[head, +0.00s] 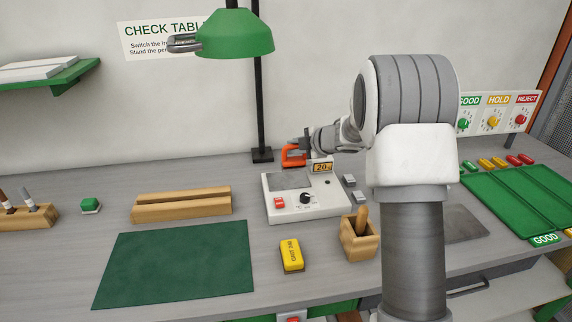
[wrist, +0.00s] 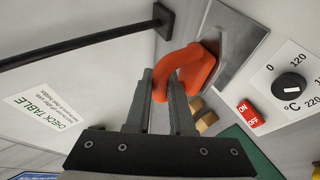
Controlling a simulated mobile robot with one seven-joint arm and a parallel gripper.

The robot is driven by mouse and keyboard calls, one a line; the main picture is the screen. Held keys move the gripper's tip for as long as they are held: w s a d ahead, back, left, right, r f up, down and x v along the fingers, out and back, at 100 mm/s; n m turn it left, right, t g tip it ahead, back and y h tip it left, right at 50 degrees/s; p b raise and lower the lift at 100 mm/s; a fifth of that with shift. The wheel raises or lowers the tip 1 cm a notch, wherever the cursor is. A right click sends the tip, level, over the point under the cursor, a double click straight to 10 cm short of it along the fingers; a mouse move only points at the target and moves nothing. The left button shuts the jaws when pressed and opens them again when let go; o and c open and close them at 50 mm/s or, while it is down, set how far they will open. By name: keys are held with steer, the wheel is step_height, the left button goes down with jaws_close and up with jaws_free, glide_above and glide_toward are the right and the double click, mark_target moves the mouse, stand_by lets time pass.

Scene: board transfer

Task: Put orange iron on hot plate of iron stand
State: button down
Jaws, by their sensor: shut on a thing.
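The orange iron (head: 292,157) is in my gripper (head: 306,144), at the back edge of the iron stand (head: 322,207). The stand is a white box with a grey hot plate (head: 289,180) on its top left. In the wrist view my gripper's fingers (wrist: 162,84) are shut on the curved orange handle of the iron (wrist: 198,68). The iron's far end is by the grey hot plate (wrist: 243,38); the handle hides most of its underside. I cannot tell whether it touches the plate.
The lamp post (head: 259,100) rises close behind. A wooden block (head: 182,205) lies left, a wooden box (head: 359,241) and yellow block (head: 291,255) in front. The green mat (head: 177,268) is bare.

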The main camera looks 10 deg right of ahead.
steer(key=shift+w+a+f+b, duration=0.25)
steer(key=shift+w+a+f, duration=0.15)
steer(key=shift+f, duration=0.55)
steer(key=shift+w+a+f+b, duration=0.3)
steer(key=shift+w+f, duration=0.1)
steer(key=shift+f, duration=0.55)
steer(key=shift+w+a+f+b, duration=0.2)
steer(key=shift+w+a+f, duration=0.2)
steer(key=shift+f, duration=0.55)
steer(key=shift+f, duration=0.1)
steer(key=shift+f, duration=0.15)
steer(key=c, duration=0.8)
jaws_free()
